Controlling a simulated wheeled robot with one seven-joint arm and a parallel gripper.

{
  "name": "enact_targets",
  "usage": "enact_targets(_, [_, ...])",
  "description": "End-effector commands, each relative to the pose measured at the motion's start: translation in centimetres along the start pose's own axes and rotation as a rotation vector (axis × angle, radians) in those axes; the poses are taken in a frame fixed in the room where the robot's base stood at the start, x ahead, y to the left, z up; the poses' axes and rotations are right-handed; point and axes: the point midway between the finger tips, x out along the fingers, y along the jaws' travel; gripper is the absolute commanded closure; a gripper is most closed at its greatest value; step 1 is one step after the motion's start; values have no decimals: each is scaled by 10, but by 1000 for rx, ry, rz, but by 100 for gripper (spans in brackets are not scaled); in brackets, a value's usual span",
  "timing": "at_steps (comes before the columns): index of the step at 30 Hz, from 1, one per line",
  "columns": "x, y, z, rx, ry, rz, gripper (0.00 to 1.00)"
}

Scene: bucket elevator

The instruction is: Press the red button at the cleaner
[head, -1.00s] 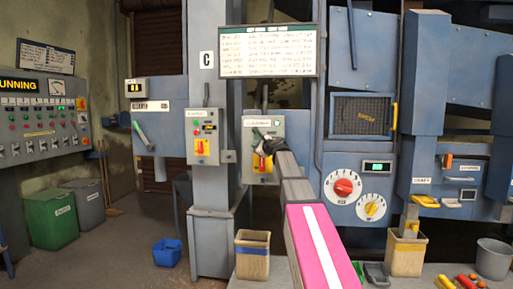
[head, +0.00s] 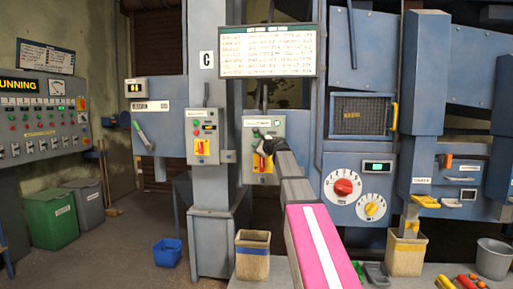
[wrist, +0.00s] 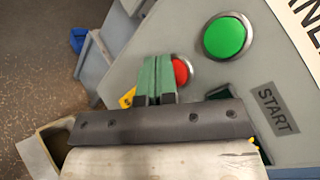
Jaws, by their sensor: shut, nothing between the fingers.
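The grey control box (head: 277,127) with a white label hangs right of the column marked C in the head view. My gripper (head: 259,147) is in front of its left part and hides some of it. In the wrist view, my gripper (wrist: 157,62) is shut and empty, with its green fingers side by side. The red button (wrist: 181,72) shows just right of the fingertips, its left part hidden behind them. I cannot tell whether they touch it. A large green button (wrist: 225,37) and a START label (wrist: 273,107) are to the right on the same panel.
A similar grey box (head: 202,137) with a yellow and red switch hangs to the left. A yellow part (wrist: 127,98) shows left of my fingers in the wrist view. A beige bin (head: 252,262) and a blue bucket (head: 167,252) stand below.

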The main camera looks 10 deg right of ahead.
Motion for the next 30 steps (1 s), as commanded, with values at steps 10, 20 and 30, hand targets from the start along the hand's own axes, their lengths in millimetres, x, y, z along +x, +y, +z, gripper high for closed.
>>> enact_targets(10, [3, -2, -2, 0, 0, 0, 100])
enact_targets(20, [2, -2, -2, 0, 1, -1, 100])
enact_targets(30, [-9, 6, 6, 0, 0, -1, 100])
